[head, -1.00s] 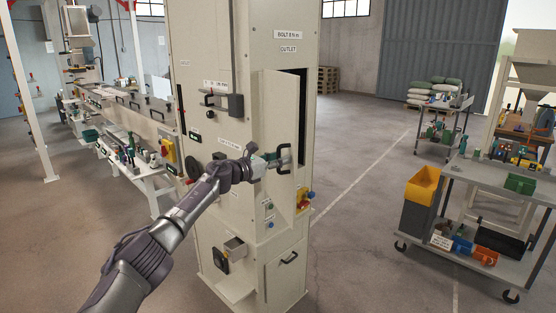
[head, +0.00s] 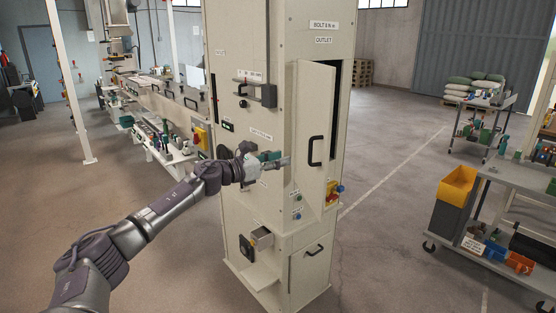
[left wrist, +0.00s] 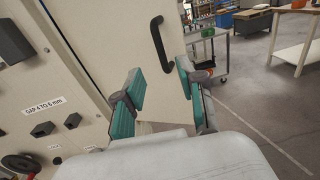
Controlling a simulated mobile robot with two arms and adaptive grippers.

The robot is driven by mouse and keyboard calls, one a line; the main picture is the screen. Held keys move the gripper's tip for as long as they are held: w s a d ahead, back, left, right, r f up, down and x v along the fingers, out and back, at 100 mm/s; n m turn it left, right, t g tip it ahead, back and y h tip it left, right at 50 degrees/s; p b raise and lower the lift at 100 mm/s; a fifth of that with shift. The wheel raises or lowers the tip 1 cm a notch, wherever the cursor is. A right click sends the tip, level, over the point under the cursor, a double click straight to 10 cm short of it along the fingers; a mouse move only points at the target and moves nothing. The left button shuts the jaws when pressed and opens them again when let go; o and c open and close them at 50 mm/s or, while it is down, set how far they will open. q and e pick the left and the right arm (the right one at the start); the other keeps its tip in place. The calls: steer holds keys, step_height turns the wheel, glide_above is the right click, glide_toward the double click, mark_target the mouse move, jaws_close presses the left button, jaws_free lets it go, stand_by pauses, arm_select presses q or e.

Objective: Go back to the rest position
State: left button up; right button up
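My left gripper (head: 278,160) reaches in from the left in the head view, in front of the tall cream cabinet (head: 275,235). In the left wrist view its two green-padded fingers (left wrist: 165,95) stand apart with nothing between them. The cabinet's outlet door (head: 311,120) stands ajar, with a dark gap at its right edge. Its black handle (head: 315,151) is to the right of my gripper and clear of it. The handle also shows in the left wrist view (left wrist: 160,43), beyond the fingers. My right gripper is not in view.
A grey trolley (head: 515,185) with a yellow-topped bin (head: 455,187) stands at the right. A long workbench (head: 165,107) is behind on the left. The floor to the left of the cabinet and between cabinet and trolley is clear.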

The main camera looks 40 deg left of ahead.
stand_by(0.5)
arm_select(q)
step_height(320, 180, down, 28)
steer(key=s+n+g+y, duration=0.2)
steer(key=n+y, duration=0.2)
steer(key=n, duration=1)
steer(key=s+d+f+n+g+y, duration=0.1)
steer(key=s+d+f+n+g, duration=0.2)
steer(key=s+f, duration=0.55)
steer(key=s+d+f+n+g+y, duration=0.1)
steer(key=s+d+f+n, duration=0.35)
steer(key=f, duration=0.75)
steer(key=s+d+f+n+g+y, duration=0.1)
steer(key=s+d+f+n+g, duration=0.1)
steer(key=s+f+n, duration=0.65)
steer(key=s+d+f+n+g, duration=0.2)
steer(key=s+d+f, duration=0.4)
steer(key=s, duration=0.5)
steer(key=s+d+f+n+g+h, duration=0.1)
steer(key=s+d+f, duration=0.5)
steer(key=s, duration=0.6)
steer(key=s+d+f+n+g, duration=0.4)
steer(key=s+d+f+g, duration=0.1)
steer(key=s, duration=0.6)
steer(key=shift+s+d+f+h, duration=0.25)
steer(key=shift+d+f+h, duration=0.2)
steer(key=shift+d, duration=0.45)
